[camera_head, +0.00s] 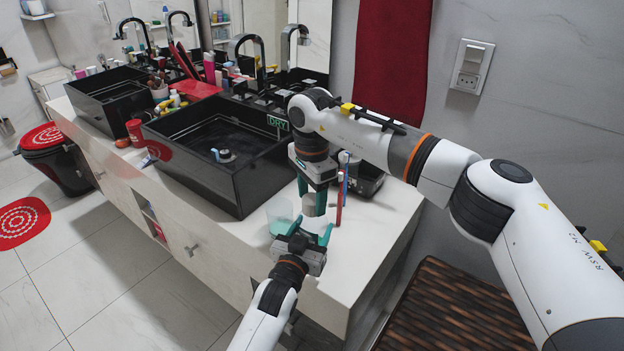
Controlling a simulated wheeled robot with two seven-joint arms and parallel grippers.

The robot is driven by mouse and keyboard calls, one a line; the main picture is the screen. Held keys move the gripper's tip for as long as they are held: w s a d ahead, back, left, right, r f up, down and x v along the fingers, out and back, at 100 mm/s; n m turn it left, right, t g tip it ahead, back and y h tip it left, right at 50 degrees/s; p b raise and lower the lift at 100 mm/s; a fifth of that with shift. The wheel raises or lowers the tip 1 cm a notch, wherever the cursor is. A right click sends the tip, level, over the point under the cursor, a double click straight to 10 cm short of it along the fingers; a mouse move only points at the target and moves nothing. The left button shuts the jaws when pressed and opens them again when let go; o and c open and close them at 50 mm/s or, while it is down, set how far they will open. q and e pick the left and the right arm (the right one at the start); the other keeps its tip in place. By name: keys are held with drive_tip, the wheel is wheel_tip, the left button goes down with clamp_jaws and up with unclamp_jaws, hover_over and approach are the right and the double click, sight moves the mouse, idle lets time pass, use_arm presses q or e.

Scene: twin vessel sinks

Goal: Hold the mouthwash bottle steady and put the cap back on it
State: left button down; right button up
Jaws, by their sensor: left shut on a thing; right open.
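My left gripper (311,230) reaches up from the bottom of the view over the counter's front edge. Its green fingers are shut on a pale, mostly hidden thing that appears to be the mouthwash bottle (312,221). My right gripper (313,198) points down from above with its fingers open. A small whitish cylinder (314,205) shows between the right fingers, directly above the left gripper. It looks like the cap or the bottle's top; whether cap and bottle are joined cannot be told.
A clear cup (279,213) with teal at its bottom stands just left of the grippers. Red and blue toothbrush-like sticks (342,190) stand close on the right, by a dark tray (368,182). The black sink (215,165) is to the left. The counter front (365,240) is clear.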

drive_tip(key=shift+f, duration=0.7)
drive_tip(key=c, duration=1)
drive_tip(key=m, duration=0.9)
drive_tip(key=shift+m, duration=0.3)
drive_tip(key=m, duration=0.9)
drive_tip(key=o, duration=1.2)
